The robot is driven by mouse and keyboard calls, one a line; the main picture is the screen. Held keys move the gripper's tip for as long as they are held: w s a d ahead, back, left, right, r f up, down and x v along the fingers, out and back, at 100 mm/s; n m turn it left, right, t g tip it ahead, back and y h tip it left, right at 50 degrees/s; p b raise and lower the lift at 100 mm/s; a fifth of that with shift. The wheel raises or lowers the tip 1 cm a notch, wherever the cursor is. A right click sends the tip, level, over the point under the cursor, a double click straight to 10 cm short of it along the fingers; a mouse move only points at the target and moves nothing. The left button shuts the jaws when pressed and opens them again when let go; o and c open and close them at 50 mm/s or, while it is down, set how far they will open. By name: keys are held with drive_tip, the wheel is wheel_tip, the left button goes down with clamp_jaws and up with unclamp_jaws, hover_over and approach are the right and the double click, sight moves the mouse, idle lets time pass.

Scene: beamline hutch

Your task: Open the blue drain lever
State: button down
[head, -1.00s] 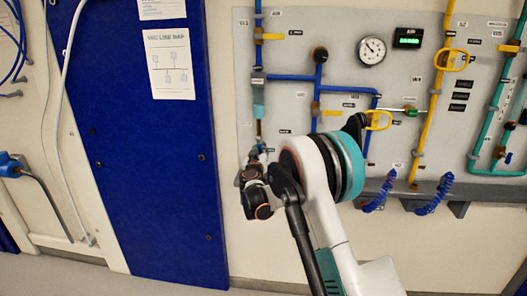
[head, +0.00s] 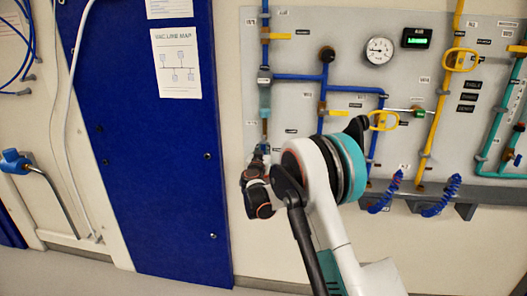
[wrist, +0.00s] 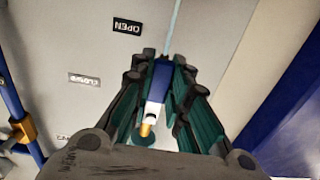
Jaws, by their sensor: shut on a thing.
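The blue drain lever (wrist: 160,82) lies between the teal-padded fingers of my gripper (wrist: 161,66) in the wrist view. My gripper is shut on it. A white piece and a brass-coloured piece show behind the blue part, between the fingers. An OPEN label (wrist: 128,26) and a CLOSED label (wrist: 84,80) are on the grey panel to the left of the fingers. In the head view my gripper (head: 259,152) is at the panel's lower left, below the leftmost vertical pipe (head: 265,100). There the lever is mostly hidden by my wrist.
The grey panel (head: 300,60) carries blue, yellow and teal pipes, a round gauge (head: 380,50) and yellow-handled valves (head: 460,59). A ledge (head: 440,195) with blue coiled hoses runs below. A blue door (head: 150,170) stands left of my gripper. The floor at lower left is clear.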

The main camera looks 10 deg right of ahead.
drive_tip(key=c, duration=1.5)
unclamp_jaws()
drive_tip(key=v, duration=1.2)
